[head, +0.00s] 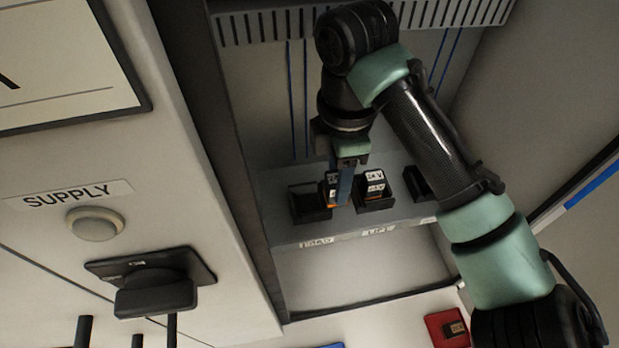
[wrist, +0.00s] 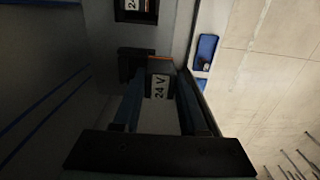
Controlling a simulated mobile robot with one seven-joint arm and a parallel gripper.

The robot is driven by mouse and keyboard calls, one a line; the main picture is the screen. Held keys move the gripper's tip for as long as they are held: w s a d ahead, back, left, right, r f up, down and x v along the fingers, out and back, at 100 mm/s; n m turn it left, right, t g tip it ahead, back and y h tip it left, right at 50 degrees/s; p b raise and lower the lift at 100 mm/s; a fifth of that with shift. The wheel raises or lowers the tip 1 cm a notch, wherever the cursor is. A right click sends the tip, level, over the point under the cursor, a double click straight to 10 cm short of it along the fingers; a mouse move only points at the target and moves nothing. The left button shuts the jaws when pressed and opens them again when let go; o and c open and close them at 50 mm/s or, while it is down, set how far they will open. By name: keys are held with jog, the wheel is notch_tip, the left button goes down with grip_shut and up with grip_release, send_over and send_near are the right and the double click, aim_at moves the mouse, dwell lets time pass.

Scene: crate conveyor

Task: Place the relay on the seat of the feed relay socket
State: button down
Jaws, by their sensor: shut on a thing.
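The relay, a dark block with a white 24 V label and orange trim, is between the fingers of my gripper (wrist: 161,98) in the wrist view, where the relay (wrist: 160,84) shows its label. In the head view my gripper (head: 345,188) is shut on the relay (head: 328,187), partly hidden by a finger. The feed relay socket (head: 310,210) is the left dark socket on the grey shelf, its label blurred. The relay is beside and above its right part; contact cannot be told. In the wrist view an empty dark socket (wrist: 132,62) lies just beyond the relay.
A second 24 V relay (head: 375,183) sits in the neighbouring socket (head: 376,203), close to the right of my gripper. Another dark socket (head: 418,184) is further right. Cabinet walls flank the shelf (head: 345,229). A supply panel (head: 180,150) stands at left.

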jog(key=w+a, duration=0.3)
jog(key=a, duration=0.1)
notch_tip(320, 180, down, 6)
jog(key=p, duration=0.2)
jog(key=shift+w+p, duration=0.15)
jog(key=shift+p, duration=0.15)
jog(key=shift+w+a+f+p, duration=0.1)
jog(key=shift+w+f+p, duration=0.05)
jog(key=shift+f+p, duration=0.15)
jog(key=shift+f, duration=0.25)
jog(key=shift+f, duration=0.15)
jog(key=shift+c, duration=2.2)
grip_release()
